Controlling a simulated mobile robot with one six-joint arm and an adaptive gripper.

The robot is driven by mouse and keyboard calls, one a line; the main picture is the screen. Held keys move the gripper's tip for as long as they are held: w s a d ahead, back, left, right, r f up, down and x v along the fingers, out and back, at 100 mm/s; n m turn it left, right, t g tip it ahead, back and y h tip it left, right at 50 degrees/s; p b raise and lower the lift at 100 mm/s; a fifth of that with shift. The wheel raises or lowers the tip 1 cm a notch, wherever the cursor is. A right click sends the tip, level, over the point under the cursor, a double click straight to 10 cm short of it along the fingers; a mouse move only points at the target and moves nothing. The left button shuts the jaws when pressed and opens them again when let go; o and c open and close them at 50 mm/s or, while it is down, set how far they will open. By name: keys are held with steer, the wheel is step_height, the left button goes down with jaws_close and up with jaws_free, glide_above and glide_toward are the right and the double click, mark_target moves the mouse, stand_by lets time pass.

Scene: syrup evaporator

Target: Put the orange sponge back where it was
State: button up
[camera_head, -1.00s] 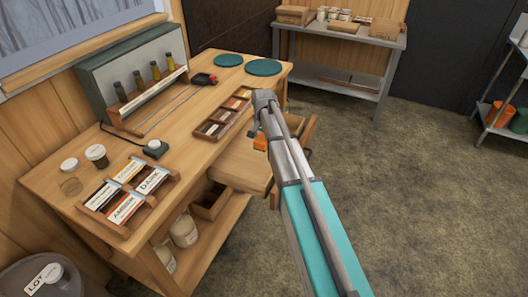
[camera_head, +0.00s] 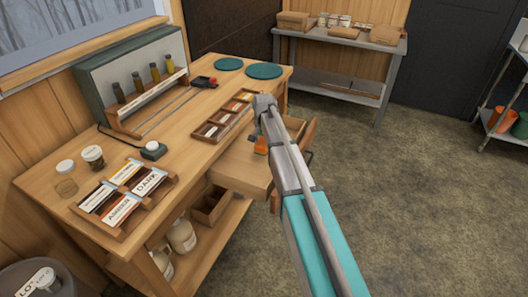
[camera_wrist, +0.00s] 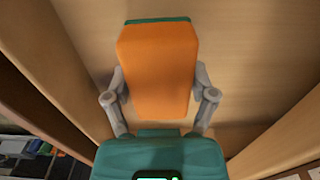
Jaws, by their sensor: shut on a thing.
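The orange sponge (camera_head: 261,146) has a thin green layer along one side. It shows large in the wrist view (camera_wrist: 157,70), between the two grey fingers of my gripper (camera_wrist: 158,77), which is shut on its sides. In the head view my arm hides most of the gripper. The sponge is at the open drawer (camera_head: 240,174) on the desk's right side. The wrist view shows a wooden floor and wooden walls on both sides of the sponge. I cannot tell whether the sponge touches the drawer floor.
On the desk (camera_head: 180,150) are a compartment tray (camera_head: 222,117), a label rack (camera_head: 122,200), a bottle rack (camera_head: 150,95) and two green discs (camera_head: 264,71). A grey table (camera_head: 345,88) stands behind. The floor at right (camera_head: 420,200) is clear.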

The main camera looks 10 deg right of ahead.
mark_target(264, 142)
steer(key=shift+f+b, duration=1.2)
steer(key=shift+f, duration=0.3)
steer(key=shift+f, duration=0.2)
steer(key=o, duration=0.9)
steer(key=shift+r, duration=0.1)
steer(key=shift+r, duration=0.15)
step_height(264, 142, up, 12)
steer(key=p, duration=1.2)
steer(key=shift+s, duration=0.15)
steer(key=s+n, duration=0.2)
steer(key=s, duration=0.7)
steer(key=s+n, duration=0.2)
steer(key=s, duration=0.8)
steer(key=s+n, duration=0.3)
steer(key=s, duration=0.6)
steer(key=shift+s+d, duration=0.1)
steer(key=shift+s, duration=0.3)
